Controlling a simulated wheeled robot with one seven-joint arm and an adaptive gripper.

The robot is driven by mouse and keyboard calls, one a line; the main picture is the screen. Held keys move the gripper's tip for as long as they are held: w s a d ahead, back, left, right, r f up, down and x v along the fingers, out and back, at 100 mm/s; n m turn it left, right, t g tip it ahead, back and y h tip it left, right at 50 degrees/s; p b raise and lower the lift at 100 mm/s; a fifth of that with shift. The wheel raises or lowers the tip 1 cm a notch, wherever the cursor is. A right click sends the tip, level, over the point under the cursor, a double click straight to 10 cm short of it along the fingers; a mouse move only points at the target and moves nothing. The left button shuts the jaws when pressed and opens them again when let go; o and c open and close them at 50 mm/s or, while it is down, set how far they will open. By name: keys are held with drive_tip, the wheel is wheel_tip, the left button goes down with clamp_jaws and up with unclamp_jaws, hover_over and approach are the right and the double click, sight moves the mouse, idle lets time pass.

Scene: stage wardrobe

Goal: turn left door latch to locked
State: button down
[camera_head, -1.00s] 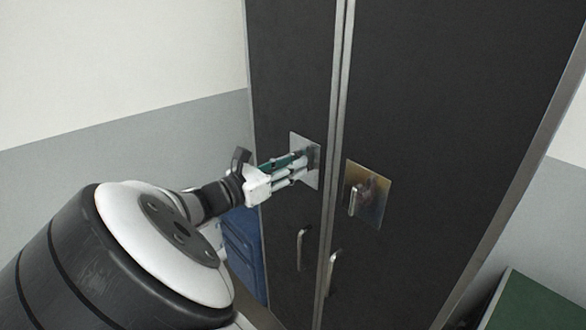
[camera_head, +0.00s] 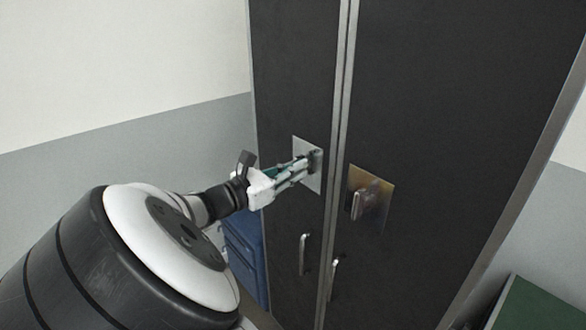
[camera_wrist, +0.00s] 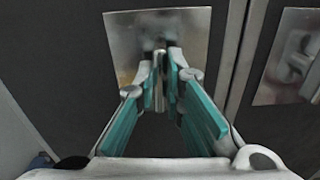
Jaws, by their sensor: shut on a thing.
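The left door (camera_head: 290,80) of a dark wardrobe carries a square metal plate (camera_head: 309,178) with a small latch on it. In the wrist view the latch (camera_wrist: 159,62) shows at the middle of the plate (camera_wrist: 120,32), between my fingertips. My gripper (camera_head: 308,160) reaches in from the left, and its fingers are shut on the latch; it also shows in the wrist view (camera_wrist: 160,82).
The right door (camera_head: 450,90) has its own plate (camera_head: 378,205) with an upright latch (camera_head: 357,204) close to my gripper's right. Two bar handles (camera_head: 303,254) (camera_head: 333,278) sit below. A blue case (camera_head: 244,255) stands at the left, and a green surface (camera_head: 535,310) lies at lower right.

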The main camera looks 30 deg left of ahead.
drive_tip(key=m, duration=0.8)
drive_tip(key=shift+w+d, duration=0.1)
drive_tip(key=shift+d, duration=0.2)
drive_tip(key=shift+d+f+m+b, duration=0.15)
drive_tip(key=shift+m+b, duration=0.8)
drive_tip(key=shift+m, duration=1.35)
drive_tip(key=shift+f+m+b, duration=0.1)
drive_tip(key=shift+m+b, duration=0.85)
drive_tip(key=shift+m, duration=1.35)
drive_tip(key=c, duration=1.7)
unclamp_jaws()
drive_tip(key=v, duration=0.7)
drive_tip(key=shift+s, duration=0.35)
